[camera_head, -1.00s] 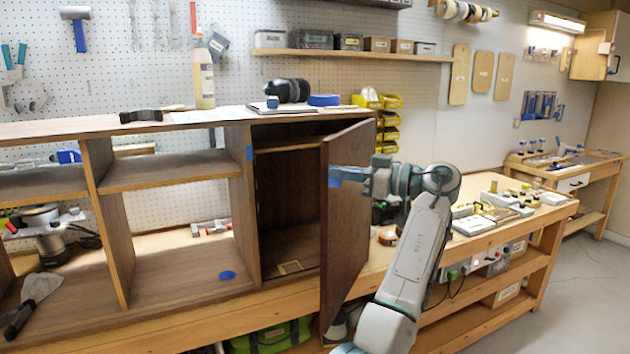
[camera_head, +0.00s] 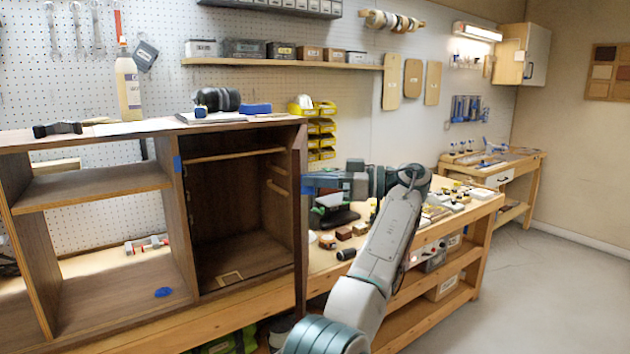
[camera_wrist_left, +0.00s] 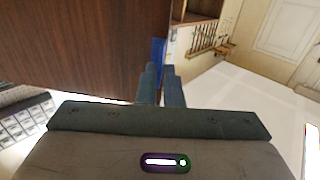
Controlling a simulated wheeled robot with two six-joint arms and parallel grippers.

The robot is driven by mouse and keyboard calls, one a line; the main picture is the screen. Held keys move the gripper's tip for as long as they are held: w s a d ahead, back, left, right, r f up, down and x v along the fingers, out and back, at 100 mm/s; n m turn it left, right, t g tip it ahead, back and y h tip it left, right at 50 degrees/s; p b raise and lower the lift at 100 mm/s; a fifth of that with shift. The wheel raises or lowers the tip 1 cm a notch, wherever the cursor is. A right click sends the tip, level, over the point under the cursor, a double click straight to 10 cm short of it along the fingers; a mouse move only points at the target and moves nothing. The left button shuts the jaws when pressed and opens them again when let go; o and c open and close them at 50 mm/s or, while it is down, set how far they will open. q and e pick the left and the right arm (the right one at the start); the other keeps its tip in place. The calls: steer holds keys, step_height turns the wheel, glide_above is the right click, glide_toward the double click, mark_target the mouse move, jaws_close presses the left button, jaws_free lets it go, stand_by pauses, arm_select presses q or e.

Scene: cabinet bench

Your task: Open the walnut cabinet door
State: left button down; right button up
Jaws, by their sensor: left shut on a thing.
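The walnut cabinet (camera_head: 233,123) stands on the bench with its right compartment open to view. Its door (camera_head: 300,235) stands swung out and shows nearly edge-on at the compartment's right side. In the left wrist view the door's brown face (camera_wrist_left: 85,40) fills the upper left, with a blue patch (camera_wrist_left: 158,50) at its edge. My left gripper (camera_head: 310,183) is shut on the door's free edge at the blue patch. Its two fingers (camera_wrist_left: 161,85) meet there in the wrist view. The exact contact is small and partly hidden. My right gripper is not in view.
Headphones (camera_head: 217,99), a blue item and a bottle (camera_head: 129,88) stand on the cabinet top. The floor (camera_head: 530,290) at the right is clear.

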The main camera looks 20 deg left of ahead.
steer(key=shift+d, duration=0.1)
arm_select(q)
steer(key=c, duration=1.6)
jaws_free()
steer(key=shift+w, duration=0.1)
steer(key=shift+c, duration=0.2)
steer(key=shift+w, duration=0.1)
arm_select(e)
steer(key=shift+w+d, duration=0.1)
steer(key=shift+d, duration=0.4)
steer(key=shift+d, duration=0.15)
